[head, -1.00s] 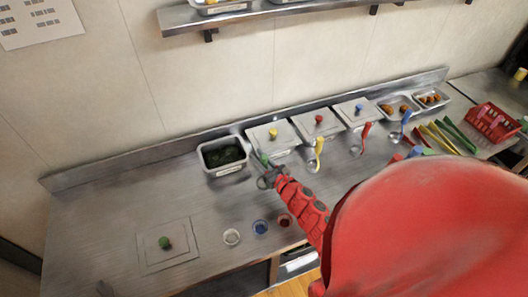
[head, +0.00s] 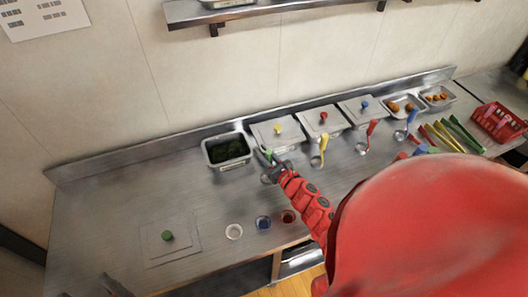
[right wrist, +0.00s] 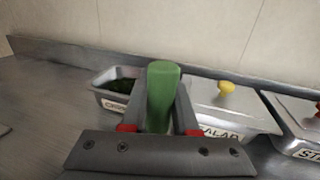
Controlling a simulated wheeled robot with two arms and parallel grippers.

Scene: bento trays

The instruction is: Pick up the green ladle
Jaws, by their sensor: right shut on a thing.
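The green ladle shows mostly as its upright green handle (right wrist: 162,95) between the fingers in the right wrist view. In the head view its handle top (head: 266,155) stands in front of the counter's back row, just right of the open pan of dark greens. My right gripper (head: 275,170) is shut on the handle. The fingers and wrist hide much of the ladle's lower part, so I cannot tell whether it is off the counter. A dark part at the lower left edge, likely my left gripper (head: 115,286), shows only in part.
The open pan (head: 228,165) stands left of several lidded pans. Ladles with yellow (head: 323,143), red (head: 372,127) and blue (head: 412,115) handles stand to the right. A lid with a green knob (head: 168,237) and small bowls (head: 234,232) lie in front.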

